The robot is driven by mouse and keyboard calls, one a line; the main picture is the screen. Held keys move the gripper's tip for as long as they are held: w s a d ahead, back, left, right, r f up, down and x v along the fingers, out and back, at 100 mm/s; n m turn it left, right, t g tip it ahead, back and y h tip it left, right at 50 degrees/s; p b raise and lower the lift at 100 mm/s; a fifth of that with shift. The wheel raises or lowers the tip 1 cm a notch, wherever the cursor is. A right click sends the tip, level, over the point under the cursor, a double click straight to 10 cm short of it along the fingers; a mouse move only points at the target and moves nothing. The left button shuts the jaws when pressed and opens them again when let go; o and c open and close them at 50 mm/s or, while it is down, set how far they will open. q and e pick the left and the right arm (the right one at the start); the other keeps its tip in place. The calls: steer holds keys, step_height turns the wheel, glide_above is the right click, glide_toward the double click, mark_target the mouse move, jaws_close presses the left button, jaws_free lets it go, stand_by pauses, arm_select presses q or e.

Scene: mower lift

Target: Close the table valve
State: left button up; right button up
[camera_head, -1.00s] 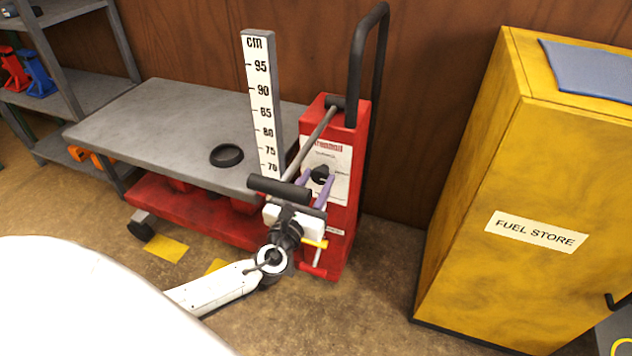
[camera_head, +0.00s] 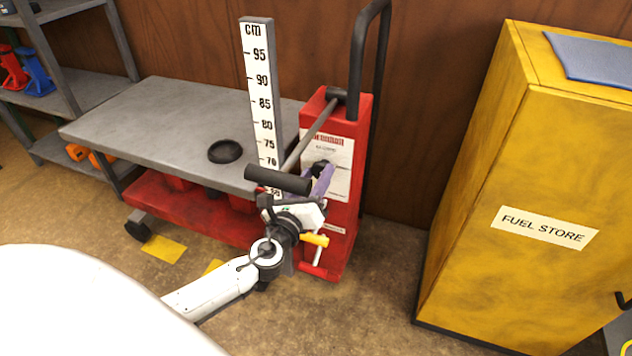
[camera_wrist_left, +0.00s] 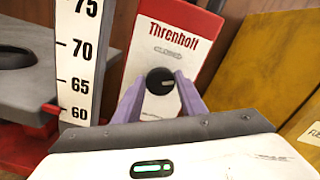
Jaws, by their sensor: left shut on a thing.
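The table valve is a round black knob (camera_head: 320,166) on the white label plate of the red lift-table column (camera_head: 347,220). In the left wrist view the knob (camera_wrist_left: 160,80) shows a pale mark on its right side, with the word CLOSED on the plate above it. My left gripper (camera_head: 323,178) has its purple fingers on both sides of the knob and is shut on it. The gripper and the black pump handle (camera_head: 278,180) hide part of the plate in the head view. My right gripper is not in view.
The grey table top (camera_head: 150,120) with a black ring (camera_head: 225,151) lies left of the column. A cm scale (camera_head: 258,80) stands upright beside it. A yellow fuel store cabinet (camera_head: 480,200) stands at the right. Bare floor lies between cabinet and column.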

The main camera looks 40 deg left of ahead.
arm_select(q)
steer(key=n+b, duration=0.1)
steer(key=n, duration=0.2)
steer(key=shift+f, duration=0.2)
steer(key=n+b, duration=0.1)
steer(key=n, duration=0.2)
steer(key=shift+a+n+b, duration=0.1)
steer(key=shift+n+b, duration=0.3)
steer(key=shift+n, duration=0.8)
steer(key=n+b, duration=0.1)
steer(key=n, duration=0.2)
steer(key=shift+n, duration=0.7)
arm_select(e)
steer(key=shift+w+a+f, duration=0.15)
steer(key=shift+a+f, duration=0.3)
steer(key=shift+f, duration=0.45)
arm_select(q)
steer(key=o, duration=1)
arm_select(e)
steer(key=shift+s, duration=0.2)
